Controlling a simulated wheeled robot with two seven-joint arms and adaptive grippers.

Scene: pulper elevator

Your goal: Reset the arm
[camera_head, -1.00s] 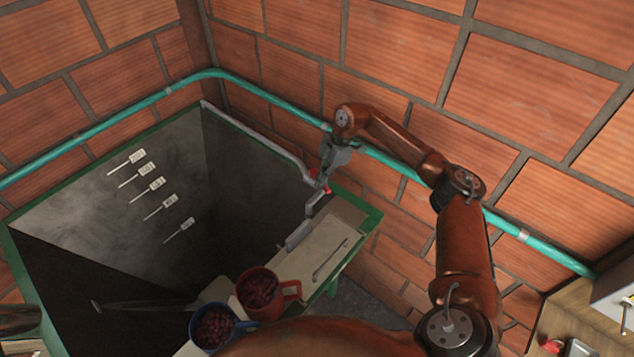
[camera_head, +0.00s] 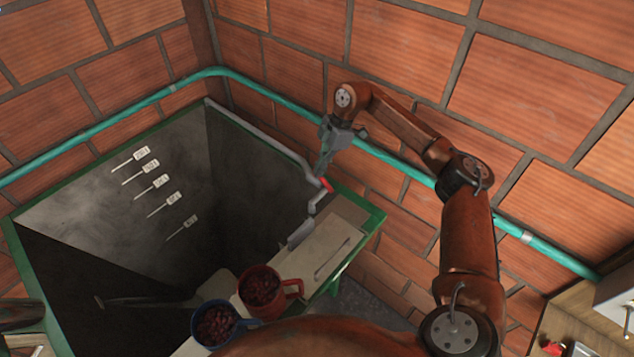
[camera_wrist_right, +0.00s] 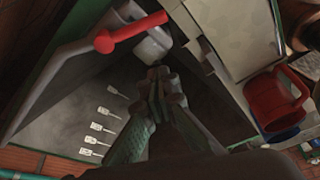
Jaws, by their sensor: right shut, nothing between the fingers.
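My right arm reaches in from the lower right in the head view. My right gripper (camera_head: 322,172) is shut and empty, just above the red tap handle (camera_head: 327,184) on the grey pipe. In the right wrist view, its closed fingertips (camera_wrist_right: 158,76) point toward the tap, and the red handle (camera_wrist_right: 128,32) is at the upper left, apart from the fingers. The grey pipe (camera_head: 262,135) runs along the tank's rim to this tap. My left gripper does not show.
The deep grey tank (camera_head: 160,190) with several white level marks lies below and left. A red mug (camera_head: 285,288) and a blue mug (camera_head: 205,338), both filled with dark red cherries, stand by the pale ledge (camera_head: 330,235). A teal pipe (camera_head: 400,165) crosses the brick wall behind my gripper.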

